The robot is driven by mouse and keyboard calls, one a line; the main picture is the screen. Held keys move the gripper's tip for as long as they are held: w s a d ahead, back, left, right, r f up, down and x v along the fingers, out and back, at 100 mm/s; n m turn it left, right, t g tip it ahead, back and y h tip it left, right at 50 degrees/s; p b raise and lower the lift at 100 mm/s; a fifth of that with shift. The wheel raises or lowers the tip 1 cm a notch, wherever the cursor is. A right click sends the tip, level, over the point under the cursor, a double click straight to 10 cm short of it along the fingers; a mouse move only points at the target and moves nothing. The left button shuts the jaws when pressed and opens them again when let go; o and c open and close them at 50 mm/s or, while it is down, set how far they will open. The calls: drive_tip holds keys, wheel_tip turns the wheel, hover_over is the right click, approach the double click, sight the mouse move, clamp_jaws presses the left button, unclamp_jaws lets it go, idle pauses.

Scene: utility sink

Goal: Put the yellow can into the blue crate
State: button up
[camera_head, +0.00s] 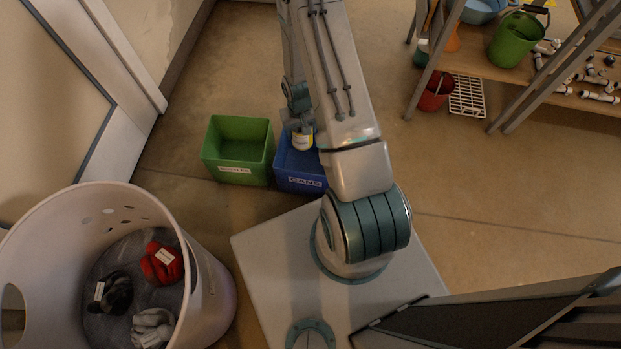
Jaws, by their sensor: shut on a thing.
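The blue crate (287,178) stands on the floor near the middle of the view, with a white label on its front. My arm hides its right part. My gripper (301,128) points down from above, shut on the yellow can. Its fingertips are small and partly hidden by the arm.
A green crate (238,178) stands directly left of the blue crate. A large white bin (205,290) holding gloves is at the lower left. A shelf (478,58) with a green bucket (516,40) stands at upper right, a red bucket (434,92) beside it. The right floor is clear.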

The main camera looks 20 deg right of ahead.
drive_tip(key=s+f+b, duration=0.1)
drive_tip(key=f+b, duration=0.2)
drive_tip(key=f, duration=0.5)
drive_tip(key=s+f+b, duration=0.1)
drive_tip(key=f+b, duration=0.3)
drive_tip(key=f, duration=0.4)
drive_tip(key=s+d+f+b, duration=0.1)
drive_tip(key=f+b, duration=0.3)
drive_tip(key=f, duration=0.4)
drive_tip(key=shift+f+b, duration=0.15)
drive_tip(key=shift+b, duration=0.15)
drive_tip(key=o, duration=1)
drive_tip(key=shift+c, duration=0.2)
